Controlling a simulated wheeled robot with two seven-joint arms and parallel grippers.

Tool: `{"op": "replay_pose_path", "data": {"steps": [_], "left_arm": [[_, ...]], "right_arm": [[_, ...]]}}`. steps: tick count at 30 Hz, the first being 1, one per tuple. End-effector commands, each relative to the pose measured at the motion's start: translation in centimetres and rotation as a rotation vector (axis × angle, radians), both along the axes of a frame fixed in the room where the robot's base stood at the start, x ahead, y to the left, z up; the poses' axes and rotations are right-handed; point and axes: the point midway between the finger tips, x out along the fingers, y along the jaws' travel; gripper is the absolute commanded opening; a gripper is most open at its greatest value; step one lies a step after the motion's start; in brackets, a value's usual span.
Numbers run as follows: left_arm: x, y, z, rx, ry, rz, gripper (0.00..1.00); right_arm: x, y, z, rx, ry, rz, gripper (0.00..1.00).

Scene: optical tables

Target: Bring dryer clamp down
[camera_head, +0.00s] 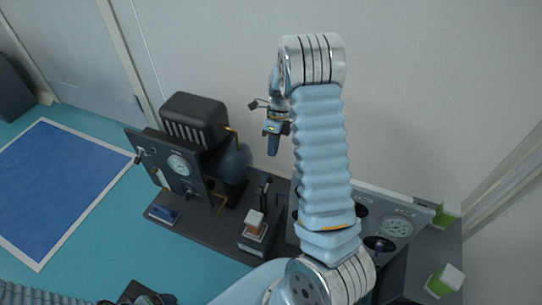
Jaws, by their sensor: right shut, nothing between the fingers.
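My right arm rises through the middle of the head view and bends over at the top. Its gripper (273,148) hangs down, shut and empty, in front of the wall above the dark bench unit (205,236). A small black upright lever (265,187) stands on the unit below the gripper, apart from it. It may be the dryer clamp, but I cannot tell for sure. A block with a pale top (255,222) stands just in front of the lever. My left gripper (140,294) shows only partly at the bottom edge; its fingers are unclear.
A dark panel with a round gauge (179,165) and a black ribbed machine (196,118) stand left of the lever. A grey gauge panel (398,228) and green-and-white blocks (445,280) are at right, partly behind my arm. A blue floor mat (55,185) lies clear at left.

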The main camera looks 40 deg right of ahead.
Motion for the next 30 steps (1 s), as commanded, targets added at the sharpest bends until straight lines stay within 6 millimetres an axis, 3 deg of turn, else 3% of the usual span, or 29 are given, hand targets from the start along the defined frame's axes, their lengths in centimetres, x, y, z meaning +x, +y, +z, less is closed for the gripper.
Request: {"op": "replay_pose_path", "data": {"steps": [12, 19, 30], "left_arm": [[0.1, 0.3, -0.8, 0.004, -0.002, 0.005, 0.85], [0.1, 0.2, -0.5, 0.003, -0.001, 0.004, 0.85], [0.1, 0.2, -0.5, 0.002, -0.001, 0.003, 0.85]], "right_arm": [[-1.3, 2.5, -8.1, 0.001, 0.002, -0.001, 0.0], [-2.7, 5.1, -8.3, 0.0, 0.0, 0.0, 0.0], [-3.0, 5.7, -8.5, -0.001, 0.0, 0.0, 0.0]]}}
